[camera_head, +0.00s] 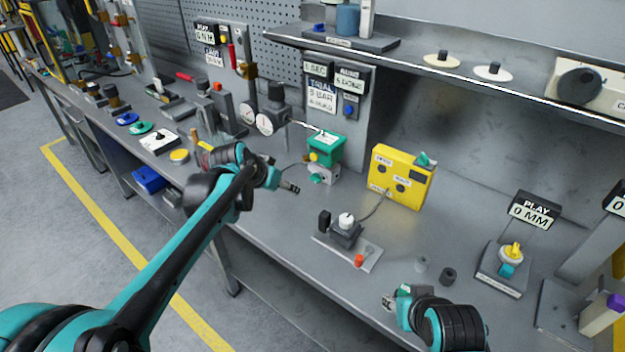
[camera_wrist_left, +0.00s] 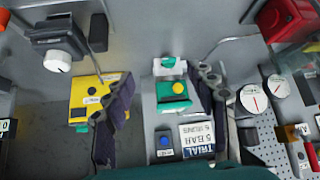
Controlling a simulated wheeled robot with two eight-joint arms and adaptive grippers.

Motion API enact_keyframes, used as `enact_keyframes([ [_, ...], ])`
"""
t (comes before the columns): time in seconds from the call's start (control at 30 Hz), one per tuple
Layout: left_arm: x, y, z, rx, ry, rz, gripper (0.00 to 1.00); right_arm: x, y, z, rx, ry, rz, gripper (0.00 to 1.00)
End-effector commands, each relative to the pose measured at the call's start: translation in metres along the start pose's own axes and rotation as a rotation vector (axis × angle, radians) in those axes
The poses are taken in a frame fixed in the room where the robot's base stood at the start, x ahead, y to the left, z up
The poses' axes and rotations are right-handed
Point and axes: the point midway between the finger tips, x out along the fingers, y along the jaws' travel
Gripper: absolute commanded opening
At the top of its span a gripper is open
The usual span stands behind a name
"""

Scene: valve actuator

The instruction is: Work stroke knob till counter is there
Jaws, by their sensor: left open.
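A green box (camera_head: 325,147) with a yellow button stands at the back of the bench, with a teal knob (camera_head: 317,178) on a white block in front of it. In the left wrist view the green box (camera_wrist_left: 173,96) lies between my open fingers. I cannot tell which knob is the stroke knob. A small display reading about "5 DONE" (camera_head: 349,79) sits on the panel above; it may be the counter. My left gripper (camera_head: 290,187) is open and empty, in front of the teal knob. My right gripper (camera_head: 389,301) is low at the front, its jaws unclear.
A white-topped knob on a dark block (camera_head: 346,221) is in front. A trial sign (camera_head: 321,95) hangs on the panel. Gauges (camera_head: 265,123) stand left. A "PLAY 0 MM" display (camera_head: 535,211) is at the right.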

Motion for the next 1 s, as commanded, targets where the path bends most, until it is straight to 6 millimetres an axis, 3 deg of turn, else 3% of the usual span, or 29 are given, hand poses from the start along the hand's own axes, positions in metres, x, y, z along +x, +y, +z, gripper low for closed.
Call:
enact_keyframes([
  [0.03, 0.026, -0.007, -0.016, 0.025, 0.011, 0.020, 0.57, 0.002, 0.000, 0.001, 0.000, 0.000, 0.000, 0.40],
  [0.1, 0.056, -0.012, -0.033, 0.062, 0.028, 0.047, 0.57, 0.003, 0.000, 0.002, 0.000, 0.000, 0.000, 0.40],
  [0.3, 0.123, -0.022, -0.059, 0.137, 0.069, 0.100, 0.57, 0.004, 0.000, 0.003, 0.000, 0.000, 0.000, 0.40],
  [1.0, 0.221, -0.015, -0.070, 0.167, 0.085, 0.120, 0.57, 0.026, 0.000, 0.019, 0.000, 0.000, 0.000, 0.40],
])
